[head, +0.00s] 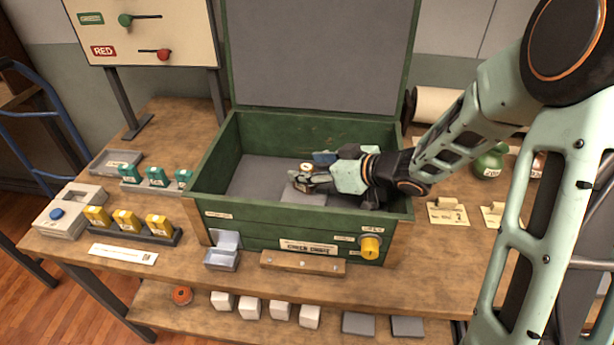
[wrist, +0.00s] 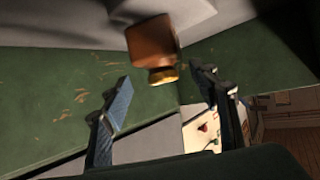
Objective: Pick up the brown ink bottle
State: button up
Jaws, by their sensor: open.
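The brown ink bottle (wrist: 150,42) shows in the wrist view, with a gold cap pointing down in that picture. It stands inside the open green chest (head: 215,160). In the head view only its gold-topped cap (head: 307,167) shows clearly, beside the fingers; they and the arm hide most of the rest. My gripper (head: 312,170) reaches into the chest from the right. In the wrist view my gripper (wrist: 163,80) is open, its two fingers apart. The bottle appears just beyond the fingertips, with no visible contact.
The chest's walls and raised lid (head: 315,45) surround the space around my gripper. A grey block (head: 303,198) lies on the chest floor below the fingers. Yellow boxes (head: 128,222) stand at left on the table.

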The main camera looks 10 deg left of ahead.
jog(key=x, duration=0.2)
jog(key=b+x, duration=0.1)
jog(key=x, duration=0.3)
jog(key=shift+s+a+f, duration=0.15)
jog(key=shift+s+a, duration=0.05)
jog(key=shift+a, duration=0.15)
jog(key=c, duration=1.4)
grip_shut()
